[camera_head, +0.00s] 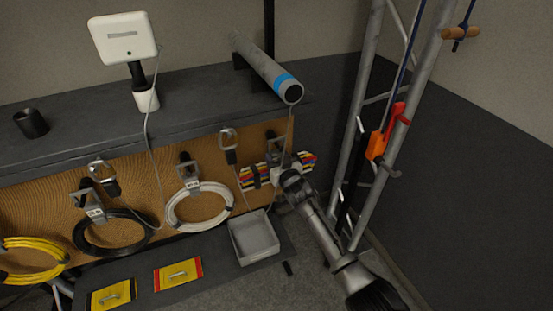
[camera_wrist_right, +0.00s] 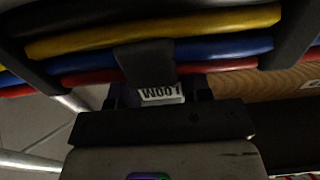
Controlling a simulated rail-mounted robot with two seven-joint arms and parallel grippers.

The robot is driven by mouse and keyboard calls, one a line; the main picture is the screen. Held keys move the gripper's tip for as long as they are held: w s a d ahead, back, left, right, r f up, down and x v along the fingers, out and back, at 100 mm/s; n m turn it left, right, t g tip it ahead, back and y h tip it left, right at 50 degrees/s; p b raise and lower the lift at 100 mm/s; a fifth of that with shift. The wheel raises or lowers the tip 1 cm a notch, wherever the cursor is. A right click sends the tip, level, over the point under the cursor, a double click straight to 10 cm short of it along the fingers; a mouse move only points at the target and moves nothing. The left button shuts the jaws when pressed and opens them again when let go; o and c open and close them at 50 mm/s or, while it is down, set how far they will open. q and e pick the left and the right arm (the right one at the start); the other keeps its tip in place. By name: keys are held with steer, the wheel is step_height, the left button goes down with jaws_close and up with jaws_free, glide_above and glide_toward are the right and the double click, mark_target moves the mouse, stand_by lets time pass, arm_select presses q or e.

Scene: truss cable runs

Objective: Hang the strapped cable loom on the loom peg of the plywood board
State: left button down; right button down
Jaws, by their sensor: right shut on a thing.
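The strapped cable loom (camera_head: 304,160) is a flat bundle of red, yellow, blue, white and black cables with black straps. It lies level across the right end of the plywood board (camera_head: 150,182). My right gripper (camera_head: 287,174) is shut on it near its middle. Gripper and loom hide the board behind; I cannot tell whether the loom touches the loom peg. My left gripper is out of view.
White (camera_head: 203,207), black (camera_head: 112,232) and yellow (camera_head: 35,260) coils hang along the board. A grey tray (camera_head: 254,238) and two yellow plates with handles stand below. A grey tube (camera_head: 268,68) lies on the shelf. A metal truss (camera_head: 385,125) rises close right of my arm.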

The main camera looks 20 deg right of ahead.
steer(key=shift+r, duration=0.25)
steer(key=c, duration=0.9)
jaws_free()
steer(key=o, duration=0.3)
steer(key=shift+w, duration=0.1)
steer(key=shift+o, duration=0.6)
steer(key=shift+f, duration=0.45)
steer(key=shift+s+d+r+p, duration=0.1)
steer(key=shift+s+r+p, duration=0.1)
steer(key=shift+s+p, duration=0.3)
steer(key=s+d+p, duration=0.1)
steer(key=s+p, duration=0.2)
steer(key=s, duration=1)
steer(key=shift+d+p, duration=0.3)
steer(key=shift+p, duration=0.05)
